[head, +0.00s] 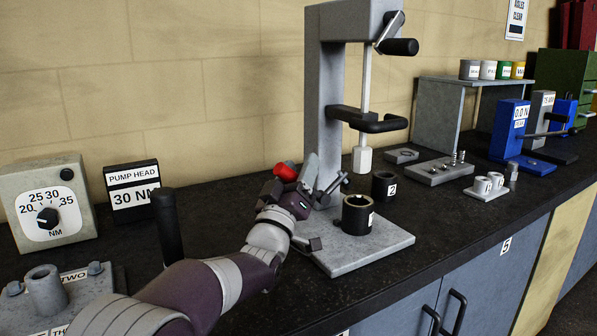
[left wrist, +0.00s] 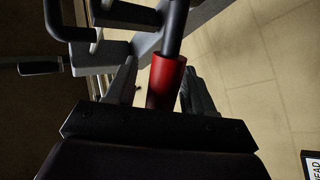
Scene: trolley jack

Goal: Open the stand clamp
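The grey stand (head: 325,100) rises from a flat base plate (head: 385,243) on the bench. The clamp's red-ended handle (head: 286,172) shows beside the foot of the column. My left gripper (head: 303,190) is at this handle, to the left of the column. In the left wrist view the red grip (left wrist: 166,80) with its dark rod lies between my two fingers (left wrist: 160,90). The fingers look spread, with a gap on the left side of the grip; contact on the right side is unclear. My right gripper is not in view.
A black cup (head: 357,216) stands on the base plate, with another black cup marked 2 (head: 384,186) behind it. The press's black handle (head: 398,47) is above. A dial box (head: 48,205) is far left.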

